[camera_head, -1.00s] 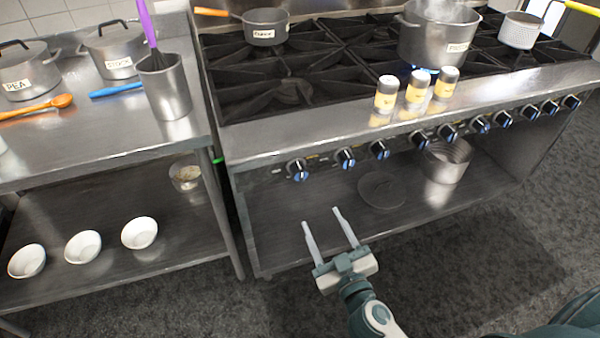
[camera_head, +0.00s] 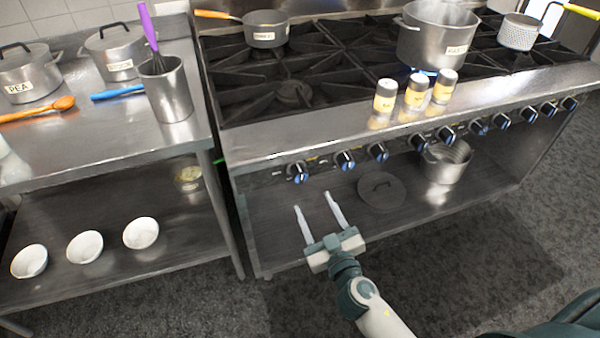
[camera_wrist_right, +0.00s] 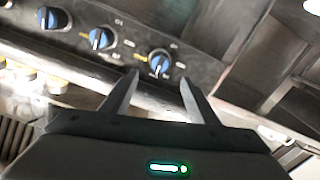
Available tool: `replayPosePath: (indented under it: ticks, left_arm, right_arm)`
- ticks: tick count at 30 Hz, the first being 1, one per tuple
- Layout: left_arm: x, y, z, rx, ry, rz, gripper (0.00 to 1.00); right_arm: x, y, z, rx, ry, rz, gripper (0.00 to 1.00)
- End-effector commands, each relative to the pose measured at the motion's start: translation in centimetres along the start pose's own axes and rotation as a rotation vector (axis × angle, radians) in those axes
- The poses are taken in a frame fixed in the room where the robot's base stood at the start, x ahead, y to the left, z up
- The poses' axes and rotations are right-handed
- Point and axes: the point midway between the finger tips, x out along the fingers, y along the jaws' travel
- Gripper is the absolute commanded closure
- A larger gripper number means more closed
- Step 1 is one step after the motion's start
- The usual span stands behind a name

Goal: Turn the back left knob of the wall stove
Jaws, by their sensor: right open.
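The wall stove (camera_head: 300,136) has a row of dark knobs with blue faces along its front panel. The leftmost knob (camera_head: 299,172) is nearest my right gripper (camera_head: 313,201); no readable label shows which knob is the back left one. The gripper is open and empty, its fingertips below this knob in the head view and apart from it. In the right wrist view, a knob (camera_wrist_right: 159,63) lies just beyond and between the two fingertips (camera_wrist_right: 159,77). Two more knobs show to its left, the closer one (camera_wrist_right: 101,39) clear of the fingers. My left gripper is out of view.
A pot (camera_head: 432,38) stands on a lit burner, with several shakers (camera_head: 414,94) on the stove's front ledge. The lower shelf holds a dark lid (camera_head: 381,190) and a metal pot (camera_head: 446,163). A steel table (camera_head: 95,150) stands left, with bowls below. Floor space in front is clear.

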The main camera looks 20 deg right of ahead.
Motion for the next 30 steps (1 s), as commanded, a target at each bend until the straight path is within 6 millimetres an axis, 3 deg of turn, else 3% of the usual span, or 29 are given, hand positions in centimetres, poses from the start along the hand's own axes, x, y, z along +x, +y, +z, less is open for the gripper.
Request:
replayPosePath:
  ticks: [6,18,24,30]
  left_arm:
    - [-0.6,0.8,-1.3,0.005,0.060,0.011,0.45]
    - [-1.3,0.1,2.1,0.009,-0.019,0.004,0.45]
    - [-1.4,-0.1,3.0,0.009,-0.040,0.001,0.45]
    - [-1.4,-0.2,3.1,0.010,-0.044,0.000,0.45]
  right_arm:
    - [3.9,0.1,-0.3,-0.004,0.002,0.000,0.45]
    - [10.2,0.1,-0.1,-0.002,0.001,0.000,0.45]
    - [11.8,0.1,-0.1,-0.002,0.001,0.001,0.45]
    - [12.1,0.0,0.0,-0.001,0.001,0.000,0.45]
